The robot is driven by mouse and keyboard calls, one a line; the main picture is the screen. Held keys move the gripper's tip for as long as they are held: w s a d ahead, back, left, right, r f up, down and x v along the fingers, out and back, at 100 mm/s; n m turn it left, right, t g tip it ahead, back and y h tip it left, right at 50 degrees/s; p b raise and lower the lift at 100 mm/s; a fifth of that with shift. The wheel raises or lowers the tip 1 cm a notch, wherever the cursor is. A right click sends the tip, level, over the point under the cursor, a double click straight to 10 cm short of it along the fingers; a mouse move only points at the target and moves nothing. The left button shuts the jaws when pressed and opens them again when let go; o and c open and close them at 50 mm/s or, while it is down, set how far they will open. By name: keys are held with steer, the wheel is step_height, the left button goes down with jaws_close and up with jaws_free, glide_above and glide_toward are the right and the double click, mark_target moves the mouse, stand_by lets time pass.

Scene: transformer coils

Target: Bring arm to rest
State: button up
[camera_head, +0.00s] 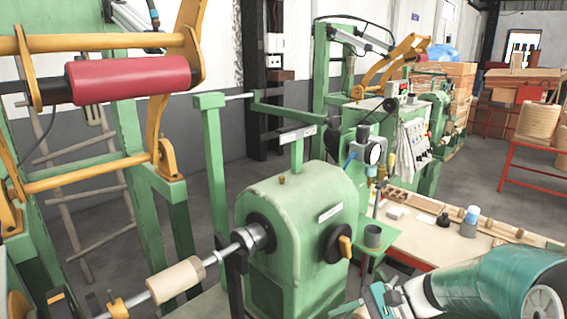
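My arm (480,286), teal with a pale end cap, reaches in from the lower right corner. What looks like my gripper (382,300) is at the bottom edge, right of the middle, in front of the green winding machine (300,215). It is small and partly cut off by the frame edge. I cannot see clearly whether its fingers are apart, and I see nothing held in it.
The machine's metal shaft (215,257) carries a pale wooden spool (175,281). A red roller (130,79) hangs at upper left. Grey floor (480,170) is open farther back.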

steer(key=s+d+r+n+t+h, duration=0.1)
steer(key=s+r+n+t+h, duration=0.1)
steer(key=s+r+n+h, duration=0.2)
steer(key=s+d+r+n+t+h, duration=0.1)
steer(key=s+r+n+t+h, duration=0.2)
steer(key=s+r+n+h, duration=0.2)
steer(key=s+n+h, duration=0.1)
steer(key=s+h, duration=0.2)
steer(key=s, duration=0.1)
steer(key=shift+s+d, duration=0.15)
steer(key=shift+d, duration=0.15)
steer(key=shift+a+n, duration=0.2)
steer(key=shift+n, duration=0.1)
